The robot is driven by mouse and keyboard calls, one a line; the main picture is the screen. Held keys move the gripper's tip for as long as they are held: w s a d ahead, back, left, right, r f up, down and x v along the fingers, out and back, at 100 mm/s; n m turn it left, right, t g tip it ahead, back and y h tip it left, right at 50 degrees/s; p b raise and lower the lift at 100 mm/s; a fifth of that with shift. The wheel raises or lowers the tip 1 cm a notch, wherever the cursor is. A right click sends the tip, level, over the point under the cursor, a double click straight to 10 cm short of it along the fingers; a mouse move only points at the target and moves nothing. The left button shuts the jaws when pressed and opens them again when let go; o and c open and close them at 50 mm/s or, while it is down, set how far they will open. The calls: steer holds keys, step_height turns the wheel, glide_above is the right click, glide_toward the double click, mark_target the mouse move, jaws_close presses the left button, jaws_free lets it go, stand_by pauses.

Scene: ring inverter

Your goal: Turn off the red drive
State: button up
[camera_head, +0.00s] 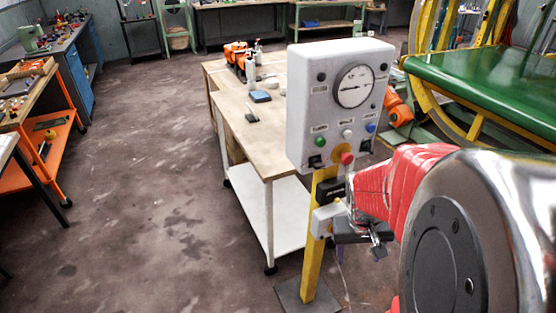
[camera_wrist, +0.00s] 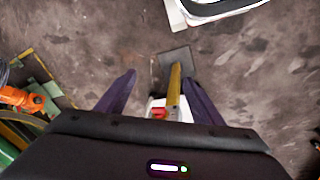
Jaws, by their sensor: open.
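A light grey control box (camera_head: 310,100) with a round gauge stands on a yellow post (camera_head: 314,245). A red button (camera_head: 346,158) sits at its lower edge, under green, white and blue buttons. No drive is clearly marked as red. A smaller pale box (camera_head: 325,219) is fixed lower on the post, partly hidden by my arm. My gripper (camera_head: 360,245) is open beside this lower box. In the wrist view its two dark purple fingers (camera_wrist: 158,88) are spread, with the yellow post (camera_wrist: 174,88) and a pale box with a red part (camera_wrist: 158,113) showing between them. Contact cannot be told.
A wooden-topped workbench (camera_head: 262,140) with a white lower shelf stands behind the post. A green and yellow ring machine (camera_head: 495,90) is at the right. The floor at left centre is clear, with an orange trolley (camera_head: 50,150) beyond.

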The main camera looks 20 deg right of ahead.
steer(key=s+d+f, duration=0.3)
steer(key=d+f, duration=0.4)
steer(key=s+d+f, duration=0.2)
steer(key=d+f, duration=0.5)
steer(key=f, duration=0.1)
steer(key=s+d+f+t, duration=0.1)
steer(key=d+f+t, duration=0.1)
steer(key=f, duration=0.5)
steer(key=s+d+f+t, duration=0.1)
steer(key=f+t, duration=0.1)
steer(key=f, duration=0.6)
steer(key=w+a+r+n+t+y, duration=0.2)
steer(key=w+a+r+t, duration=0.3)
steer(key=w+t, duration=0.45)
step_height(320, 180, up, 7)
steer(key=a+t, duration=0.1)
steer(key=t, duration=0.3)
steer(key=shift+w+a+f+n+y, duration=0.2)
steer(key=shift+w+a+n+y, duration=0.1)
steer(key=shift+a, duration=0.05)
steer(key=shift+w, duration=0.1)
steer(key=w, duration=1.3)
steer(key=shift+w+a, duration=0.2)
steer(key=shift+w, duration=0.1)
